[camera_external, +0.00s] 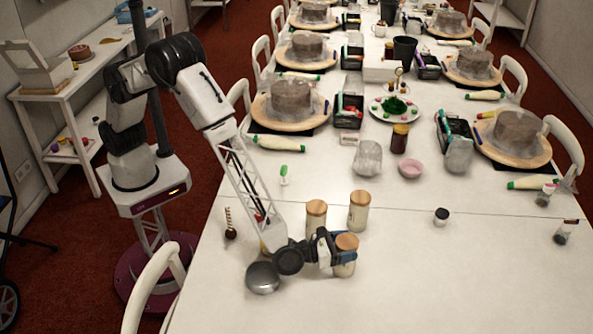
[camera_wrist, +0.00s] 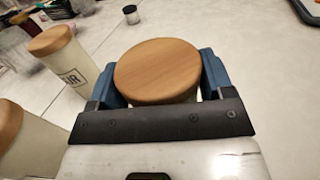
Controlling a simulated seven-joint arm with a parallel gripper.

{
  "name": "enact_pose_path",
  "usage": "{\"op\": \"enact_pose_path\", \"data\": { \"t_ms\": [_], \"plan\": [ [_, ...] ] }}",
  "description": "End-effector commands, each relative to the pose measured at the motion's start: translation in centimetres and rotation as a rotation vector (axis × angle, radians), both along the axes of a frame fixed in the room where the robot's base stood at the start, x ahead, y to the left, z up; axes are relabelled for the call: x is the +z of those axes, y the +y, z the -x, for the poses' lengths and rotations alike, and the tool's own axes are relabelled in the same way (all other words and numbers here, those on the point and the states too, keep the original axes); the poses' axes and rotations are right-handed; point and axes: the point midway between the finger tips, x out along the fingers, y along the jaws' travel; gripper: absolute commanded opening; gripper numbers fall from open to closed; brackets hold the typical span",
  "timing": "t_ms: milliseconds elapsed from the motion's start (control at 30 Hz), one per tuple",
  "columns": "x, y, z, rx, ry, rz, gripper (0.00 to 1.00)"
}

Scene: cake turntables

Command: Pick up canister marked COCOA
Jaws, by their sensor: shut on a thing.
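A cream canister with a round wooden lid (camera_external: 345,242) stands near the front of the table. My gripper (camera_external: 335,255) is shut on it, with blue fingers on either side. In the wrist view, its wooden lid (camera_wrist: 157,68) fills the middle between the two fingers; its label is hidden. A second lidded canister (camera_external: 358,214) stands behind it; a third (camera_external: 316,222) stands behind and to the left. In the wrist view, one canister (camera_wrist: 70,62) at left shows a label ending in "UR", and another (camera_wrist: 20,145) is at lower left. I cannot read COCOA on any.
A round metal bowl (camera_external: 263,278) sits left of my gripper. A small dark-lidded jar (camera_external: 441,217) stands to the right, also in the wrist view (camera_wrist: 131,14). A pink bowl (camera_external: 410,169) and cake turntables (camera_external: 290,122) stand farther back. The table's front right is clear.

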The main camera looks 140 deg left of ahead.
Motion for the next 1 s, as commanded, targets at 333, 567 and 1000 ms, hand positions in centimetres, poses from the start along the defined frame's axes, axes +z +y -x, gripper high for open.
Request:
{"op": "enact_pose_path", "data": {
  "t_ms": [333, 567, 1000],
  "plan": [
    [0.3, 0.0, 0.0, 0.0, -0.001, 0.0, 0.4],
    [1.9, 0.0, 0.0, 0.0, -0.002, -0.001, 0.4],
    [7.9, 0.0, 0.0, 0.001, -0.002, 0.0, 0.4]
  ]
}}
